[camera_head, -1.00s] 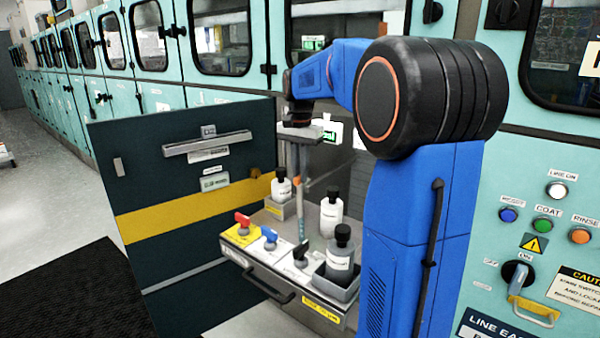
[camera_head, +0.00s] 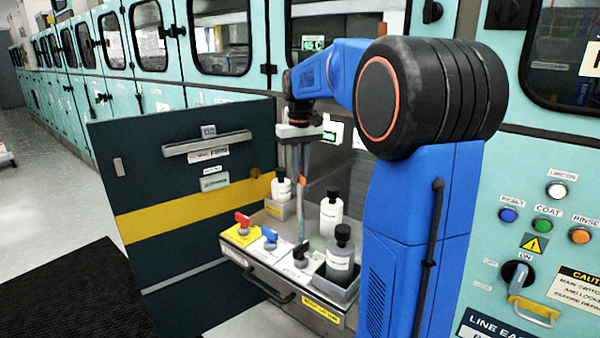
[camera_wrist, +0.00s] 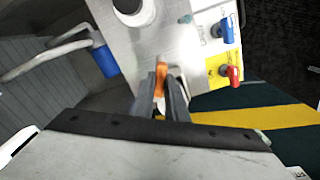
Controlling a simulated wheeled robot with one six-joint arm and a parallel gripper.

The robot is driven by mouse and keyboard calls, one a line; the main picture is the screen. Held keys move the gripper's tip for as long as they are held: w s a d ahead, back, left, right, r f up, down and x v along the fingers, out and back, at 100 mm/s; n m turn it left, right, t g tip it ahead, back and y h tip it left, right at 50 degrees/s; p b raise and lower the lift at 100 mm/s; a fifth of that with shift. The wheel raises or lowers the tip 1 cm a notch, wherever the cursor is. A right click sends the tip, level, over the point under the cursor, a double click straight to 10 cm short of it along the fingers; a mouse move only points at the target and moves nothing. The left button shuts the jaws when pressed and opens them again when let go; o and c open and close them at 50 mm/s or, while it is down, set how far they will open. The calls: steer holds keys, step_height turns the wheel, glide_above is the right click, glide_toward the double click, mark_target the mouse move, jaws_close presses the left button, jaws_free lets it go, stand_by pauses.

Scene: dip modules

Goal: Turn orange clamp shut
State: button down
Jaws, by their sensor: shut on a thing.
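The orange clamp (camera_head: 302,182) shows as a narrow upright strip on a thin grey tube (camera_head: 301,222) above the drawer tray. In the wrist view the orange clamp (camera_wrist: 160,77) lies between the two grey fingers. My gripper (camera_head: 300,172) points down over the tray; in the wrist view my gripper (camera_wrist: 162,92) is shut on the clamp. The fingers hide part of the clamp, so I cannot tell whether its jaw is fully closed.
The pulled-out tray (camera_head: 262,268) holds a red valve handle (camera_head: 243,219), a blue one (camera_head: 269,235) and a black one (camera_head: 300,250). A dark open door (camera_head: 190,245) is at left.

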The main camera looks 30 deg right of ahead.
steer(key=n, duration=0.5)
steer(key=shift+n, duration=0.3)
stand_by(0.5)
steer(key=c, duration=1.8)
jaws_free()
steer(key=shift+o, duration=0.2)
steer(key=shift+r, duration=0.1)
step_height(320, 180, up, 17)
steer(key=shift+r, duration=0.15)
